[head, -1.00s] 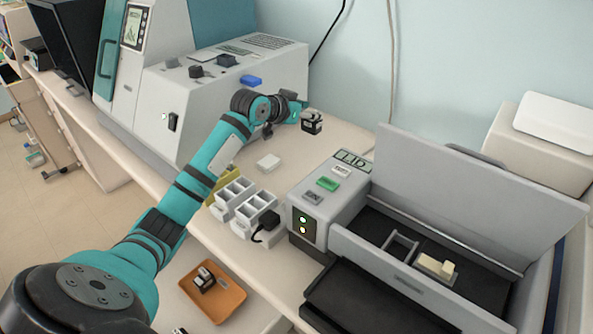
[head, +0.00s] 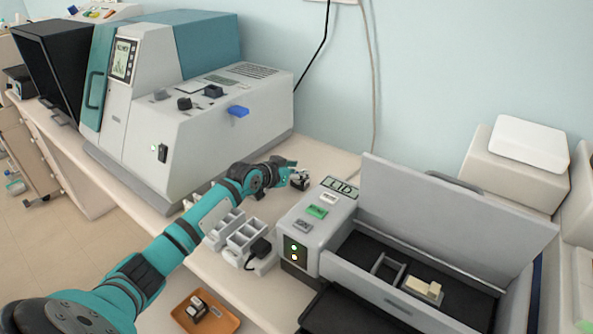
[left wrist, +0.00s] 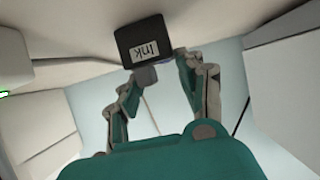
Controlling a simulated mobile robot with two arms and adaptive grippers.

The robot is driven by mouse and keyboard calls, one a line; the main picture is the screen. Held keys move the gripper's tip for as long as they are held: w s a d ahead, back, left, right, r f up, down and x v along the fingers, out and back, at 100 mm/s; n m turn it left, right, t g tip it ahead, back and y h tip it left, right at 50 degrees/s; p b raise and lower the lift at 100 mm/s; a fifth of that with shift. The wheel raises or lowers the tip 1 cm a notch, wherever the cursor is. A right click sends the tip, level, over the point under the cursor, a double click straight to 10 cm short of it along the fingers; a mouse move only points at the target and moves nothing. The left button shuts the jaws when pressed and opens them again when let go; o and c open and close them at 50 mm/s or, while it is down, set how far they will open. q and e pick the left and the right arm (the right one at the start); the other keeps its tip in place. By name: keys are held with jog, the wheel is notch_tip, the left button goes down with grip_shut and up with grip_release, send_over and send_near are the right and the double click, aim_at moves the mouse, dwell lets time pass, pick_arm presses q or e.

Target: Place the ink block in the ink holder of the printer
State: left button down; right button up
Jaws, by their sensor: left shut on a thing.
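The ink block is a black block with a white "Ink" label (left wrist: 146,50) in the left wrist view. It also shows small and dark in the head view (head: 300,182), left of the machine with the "LID" label. My left gripper (head: 290,172) is shut on it; its fingers show below and beside the block in the left wrist view (left wrist: 160,70). That machine (head: 312,232), possibly the printer, has its lid (head: 450,215) raised. Inside its dark bay are a grey rectangular frame (head: 388,268) and a cream block (head: 425,290). I cannot tell which part is the ink holder. My right gripper is out of view.
Grey compartment racks (head: 243,236) and a black plug-like item (head: 259,247) stand left of the machine. An orange tray (head: 222,328) holds a small black-and-white object. A large grey and teal machine (head: 200,110) fills the back left. The raised lid is a tall obstacle.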

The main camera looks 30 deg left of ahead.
pick_arm(q)
jog(key=c, duration=0.8)
grip_release()
jog(key=shift+f, duration=0.1)
